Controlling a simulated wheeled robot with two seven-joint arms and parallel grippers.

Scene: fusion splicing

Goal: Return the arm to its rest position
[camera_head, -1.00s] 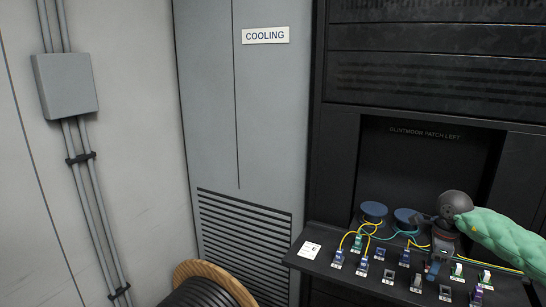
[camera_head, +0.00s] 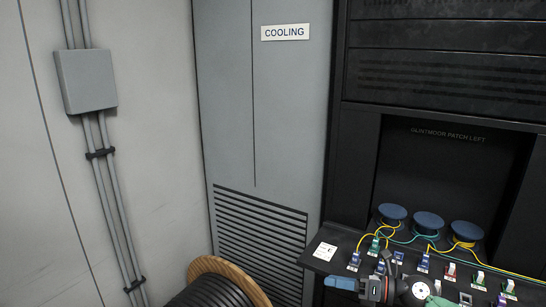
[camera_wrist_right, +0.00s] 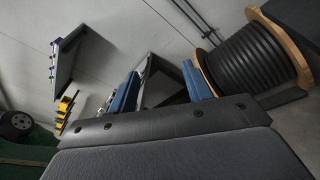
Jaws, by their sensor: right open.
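My right gripper (camera_head: 350,283) shows at the bottom edge of the head view, in front of the near edge of the black shelf (camera_head: 330,262). A blue finger points left, and the green sleeve of my right arm is mostly cut off below. In the right wrist view my right gripper (camera_wrist_right: 160,88) has two blue fingers well apart, with nothing held between them. My left gripper is not in view.
The shelf holds small labelled connectors, yellow and green fibres and three blue spools (camera_head: 428,221). A wooden cable drum (camera_head: 205,266) stands on the left of the shelf; the right wrist view shows it too (camera_wrist_right: 300,45). A grey wall box (camera_head: 86,80) hangs at far left.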

